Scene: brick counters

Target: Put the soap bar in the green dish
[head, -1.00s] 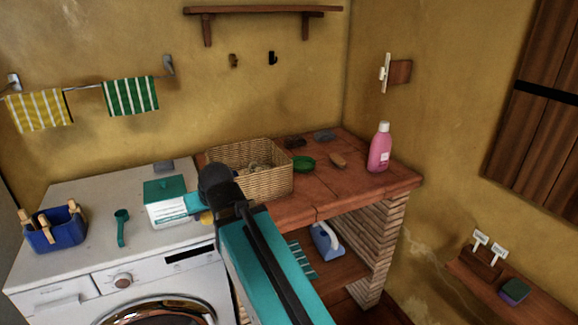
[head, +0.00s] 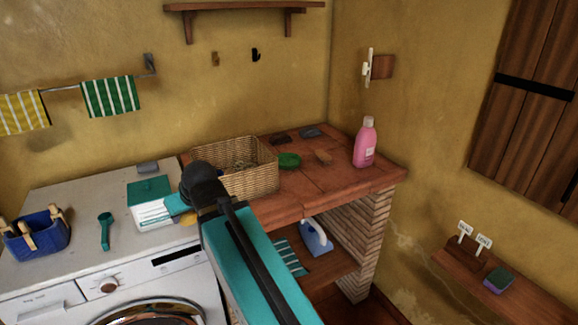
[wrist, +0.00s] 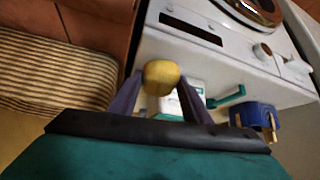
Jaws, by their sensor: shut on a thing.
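A yellow soap bar (wrist: 161,77) is held between the two fingertips of my gripper (wrist: 160,86) in the wrist view. My gripper is shut on it. In the head view only a bit of yellow (head: 188,218) shows beside my arm, which hides most of the gripper. The green dish (head: 289,160) sits on the brick counter, right of the wicker basket. The gripper is left of the dish and nearer to me, by the washing machine's right edge. The inside of the dish is hard to make out.
The wicker basket (head: 249,180) stands between my arm and the dish. A brown brush-like item (head: 323,156) and a pink bottle (head: 365,143) are right of the dish; dark flat items lie behind it. A green-lidded box (head: 152,203) stands on the washing machine (head: 75,262).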

